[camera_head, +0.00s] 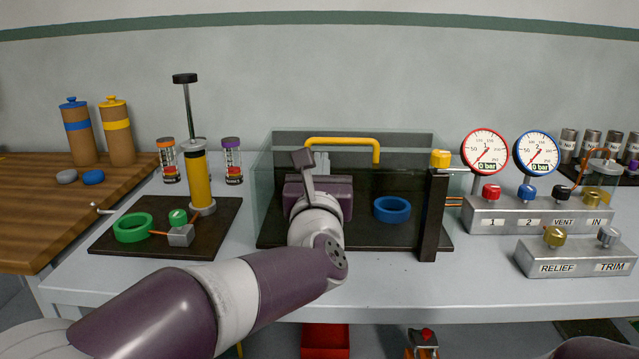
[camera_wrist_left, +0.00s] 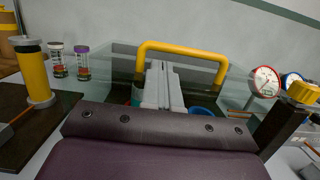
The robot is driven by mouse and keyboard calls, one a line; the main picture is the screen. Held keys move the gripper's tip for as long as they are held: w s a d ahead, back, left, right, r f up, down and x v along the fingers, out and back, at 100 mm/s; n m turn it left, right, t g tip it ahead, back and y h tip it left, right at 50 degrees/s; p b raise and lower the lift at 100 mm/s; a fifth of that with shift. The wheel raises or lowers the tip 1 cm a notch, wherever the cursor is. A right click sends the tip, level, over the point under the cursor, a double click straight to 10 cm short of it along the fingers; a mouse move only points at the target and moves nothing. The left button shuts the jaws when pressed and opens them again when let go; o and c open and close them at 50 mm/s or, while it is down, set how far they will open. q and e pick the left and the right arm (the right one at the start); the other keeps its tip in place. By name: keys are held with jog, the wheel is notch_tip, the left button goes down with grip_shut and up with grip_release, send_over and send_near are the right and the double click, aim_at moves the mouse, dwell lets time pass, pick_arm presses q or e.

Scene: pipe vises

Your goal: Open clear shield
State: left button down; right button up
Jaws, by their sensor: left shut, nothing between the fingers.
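The clear shield (camera_head: 275,165) is a see-through box over a dark base, with a yellow bar handle (camera_head: 343,142) along its top. It stands down over the base, with a blue ring (camera_head: 392,209) showing through it. The shield (camera_wrist_left: 110,62) and its handle (camera_wrist_left: 182,47) also show in the left wrist view. My left gripper (camera_head: 322,158) is shut and empty, its fingers pointing at the handle. In the left wrist view its fingertips (camera_wrist_left: 160,66) appear just below the handle bar, inside its outline. Whether they touch it I cannot tell. My right gripper is out of view.
A dark post with a yellow knob (camera_head: 440,158) stands at the shield's right. Gauges (camera_head: 485,152) and valve blocks (camera_head: 540,215) are further right. A yellow hand pump (camera_head: 200,180) and green ring (camera_head: 133,228) sit left on a dark board. The table's front strip is clear.

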pick_arm(q)
jog(key=shift+w+r, duration=0.2)
jog(key=shift+w, duration=1)
